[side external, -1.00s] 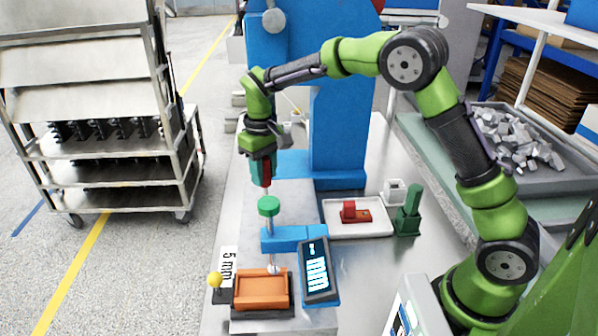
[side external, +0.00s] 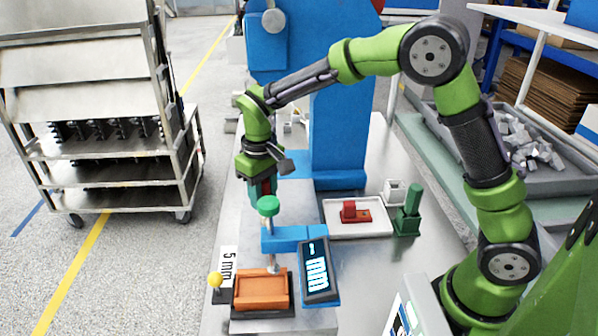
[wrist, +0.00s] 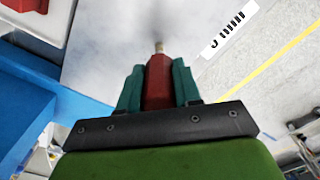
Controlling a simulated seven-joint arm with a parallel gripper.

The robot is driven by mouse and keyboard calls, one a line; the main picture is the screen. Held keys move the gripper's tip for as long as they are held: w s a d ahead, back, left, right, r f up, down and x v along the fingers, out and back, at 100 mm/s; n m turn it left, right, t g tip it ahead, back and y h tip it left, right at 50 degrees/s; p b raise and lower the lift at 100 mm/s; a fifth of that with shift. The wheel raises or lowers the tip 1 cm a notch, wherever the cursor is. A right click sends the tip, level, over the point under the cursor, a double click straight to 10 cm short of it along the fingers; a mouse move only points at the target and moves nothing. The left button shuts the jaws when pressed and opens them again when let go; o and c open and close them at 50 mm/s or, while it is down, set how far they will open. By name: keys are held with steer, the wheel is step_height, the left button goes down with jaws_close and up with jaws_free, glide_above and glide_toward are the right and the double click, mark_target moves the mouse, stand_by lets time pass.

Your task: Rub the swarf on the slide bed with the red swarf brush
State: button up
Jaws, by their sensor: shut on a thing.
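My gripper (side external: 262,187) has teal fingers shut on the red swarf brush (wrist: 158,82), which also shows between them in the wrist view (wrist: 157,90). The brush points down, and its pale tip shows past the fingers. The pale grey slide bed (wrist: 105,50) lies under it; it also shows in the side view (side external: 295,203). A blurred dark smudge, which looks like the swarf (wrist: 158,22), is on the bed just beyond the tip. In the side view the green knob hides the brush's lower end, so I cannot tell whether it touches the bed.
A green-knobbed post (side external: 268,206) and blue bracket (side external: 283,240) stand close in front of my gripper. Nearer are a display (side external: 318,270) and an orange block (side external: 262,291). A tray (side external: 365,232) with a red part and a green stand (side external: 408,215) are right. A blue column (side external: 338,130) rises behind.

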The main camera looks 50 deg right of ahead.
steer(key=shift+w+d, duration=2.25)
steer(key=shift+w+d+r, duration=0.1)
steer(key=shift+w+d, duration=0.1)
step_height(320, 180, up, 8)
